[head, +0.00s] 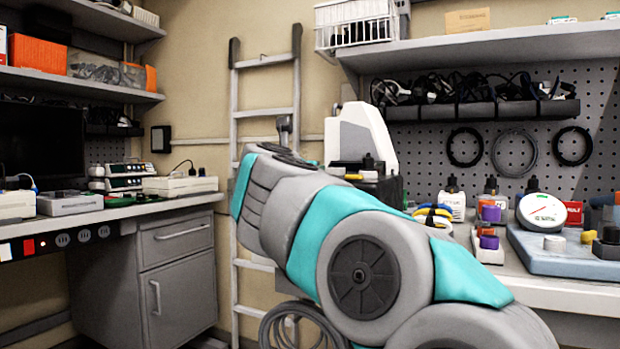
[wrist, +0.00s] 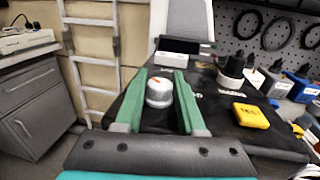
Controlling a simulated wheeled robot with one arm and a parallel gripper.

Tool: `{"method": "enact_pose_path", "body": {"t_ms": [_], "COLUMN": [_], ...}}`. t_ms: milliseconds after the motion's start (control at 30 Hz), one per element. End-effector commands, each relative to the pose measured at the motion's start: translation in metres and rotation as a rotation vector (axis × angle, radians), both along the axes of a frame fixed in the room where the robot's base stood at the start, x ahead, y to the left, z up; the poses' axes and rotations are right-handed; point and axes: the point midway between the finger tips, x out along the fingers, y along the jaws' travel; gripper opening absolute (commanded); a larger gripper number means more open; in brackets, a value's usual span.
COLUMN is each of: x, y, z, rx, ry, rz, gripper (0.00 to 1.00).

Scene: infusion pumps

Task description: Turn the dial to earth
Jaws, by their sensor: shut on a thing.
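A white round dial (wrist: 160,93) with a small orange mark on its top sits on a dark surface (wrist: 125,105) in the wrist view. My gripper (wrist: 163,76) has its two green fingers on either side of the dial and is shut on it. The dial's lower edge is partly hidden, and I cannot read an earth label around it. In the head view my own arm hides the dial and the fingers.
A yellow block (wrist: 250,115) lies right of the dial, with a black-topped item (wrist: 235,67) behind it. A pale device (head: 360,135) stands behind. A ladder (head: 265,64) leans at the wall. Bottles (head: 452,198) stand on the right bench.

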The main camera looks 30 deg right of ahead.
Motion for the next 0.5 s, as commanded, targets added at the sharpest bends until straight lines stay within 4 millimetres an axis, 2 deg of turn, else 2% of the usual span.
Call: {"method": "enact_pose_path", "body": {"t_ms": [33,500], "x": [0.0029,0.0012], "y": [0.0033,0.0006], "z": [-0.0065,-0.0033], "rx": [0.003,0.003], "ry": [0.002,0.002], "rz": [-0.032,-0.347], "gripper": [0.0,0.0]}}
